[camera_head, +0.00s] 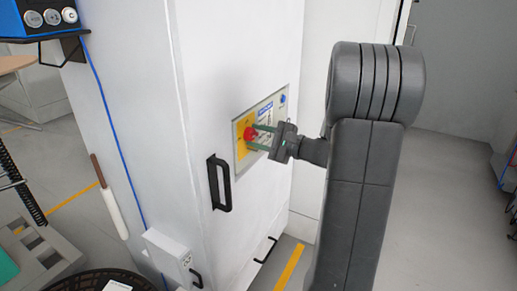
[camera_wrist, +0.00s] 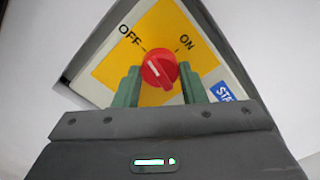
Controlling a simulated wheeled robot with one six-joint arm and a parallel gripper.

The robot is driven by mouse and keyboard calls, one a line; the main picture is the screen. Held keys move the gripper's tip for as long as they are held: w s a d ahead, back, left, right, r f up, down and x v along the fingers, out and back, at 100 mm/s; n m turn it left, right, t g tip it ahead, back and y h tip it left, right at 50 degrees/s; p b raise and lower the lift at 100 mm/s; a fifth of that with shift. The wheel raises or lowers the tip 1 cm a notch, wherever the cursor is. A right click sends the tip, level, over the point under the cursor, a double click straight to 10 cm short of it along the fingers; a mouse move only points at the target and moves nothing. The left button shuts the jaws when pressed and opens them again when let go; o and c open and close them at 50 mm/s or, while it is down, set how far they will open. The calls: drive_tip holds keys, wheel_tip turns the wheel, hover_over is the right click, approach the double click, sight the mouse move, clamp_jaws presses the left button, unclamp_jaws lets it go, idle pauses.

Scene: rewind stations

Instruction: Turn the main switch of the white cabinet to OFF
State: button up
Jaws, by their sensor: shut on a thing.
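The white cabinet (camera_head: 235,55) stands in the middle of the head view, with a panel on its side face. The main switch is a red knob (camera_head: 250,133) on a yellow plate (camera_head: 242,150). In the wrist view the knob (camera_wrist: 159,69) sits between the OFF label at upper left and the ON label at upper right. A pale line on it slants from upper left to lower right, its upper end towards OFF. My gripper (camera_wrist: 160,82) has its green fingers on either side of the knob and is shut on it. The fingers hide part of the plate.
A black door handle (camera_head: 219,184) sticks out left of and below the panel. A blue button (camera_head: 282,99) is at the panel's upper right. A small white box (camera_head: 172,256) and a lower black handle (camera_head: 265,250) are further down. Open floor lies to the right.

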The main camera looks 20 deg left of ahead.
drive_tip(key=shift+n+b, duration=1.1)
drive_tip(key=shift+b, duration=0.15)
drive_tip(key=o, duration=1)
drive_tip(key=shift+d, duration=0.1)
drive_tip(key=s+d+p, duration=0.1)
drive_tip(key=d, duration=1.2)
drive_tip(key=shift+d, duration=0.3)
drive_tip(key=shift+s+a, duration=0.1)
drive_tip(key=a, duration=0.9)
drive_tip(key=w+a+b, duration=0.1)
drive_tip(key=a, duration=0.3)
drive_tip(key=shift+a, duration=0.3)
